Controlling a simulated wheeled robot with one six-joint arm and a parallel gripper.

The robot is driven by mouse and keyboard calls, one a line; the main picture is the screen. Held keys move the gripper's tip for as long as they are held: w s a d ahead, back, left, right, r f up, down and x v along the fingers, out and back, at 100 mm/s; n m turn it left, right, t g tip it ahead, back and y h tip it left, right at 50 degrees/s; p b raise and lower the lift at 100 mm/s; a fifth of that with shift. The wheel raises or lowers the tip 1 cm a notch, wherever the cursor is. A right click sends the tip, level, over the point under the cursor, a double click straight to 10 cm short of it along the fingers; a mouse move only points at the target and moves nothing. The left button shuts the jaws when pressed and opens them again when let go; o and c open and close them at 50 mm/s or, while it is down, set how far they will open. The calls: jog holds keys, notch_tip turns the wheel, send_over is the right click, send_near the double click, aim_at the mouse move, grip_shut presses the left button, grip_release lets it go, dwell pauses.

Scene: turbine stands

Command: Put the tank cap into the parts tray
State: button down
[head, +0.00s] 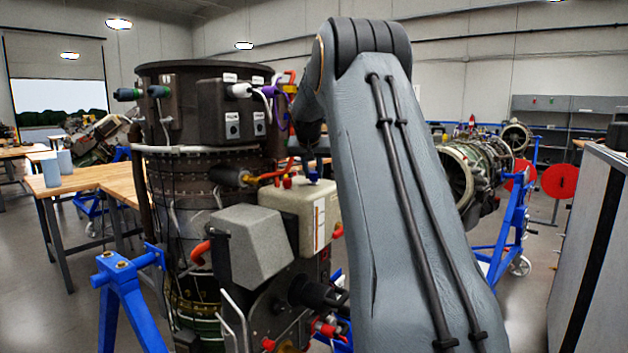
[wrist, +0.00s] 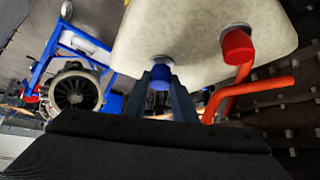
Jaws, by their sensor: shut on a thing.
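The beige tank (head: 312,213) is mounted on the side of the dark engine; its pale surface fills the top of the wrist view (wrist: 195,35). A blue cap (wrist: 160,76) sits at a round neck on the tank and shows small on the tank's top in the head view (head: 313,176). My gripper (wrist: 160,84) has one finger on each side of the blue cap and is shut on it. A red cap (wrist: 237,46) is on the tank to the right, apart from the fingers; it also shows in the head view (head: 287,182). I cannot make out a parts tray.
The engine (head: 185,220) carries hoses and an orange-red pipe (wrist: 250,88) close right of my gripper. A blue stand (head: 125,300) holds the engine. Wooden tables (head: 95,180) are at left, a grey cabinet (head: 590,230) at right. My arm hides much of the middle.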

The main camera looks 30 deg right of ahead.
jog(key=shift+r, duration=0.2)
jog(key=shift+r+p, duration=0.65)
jog(key=shift+r, duration=0.25)
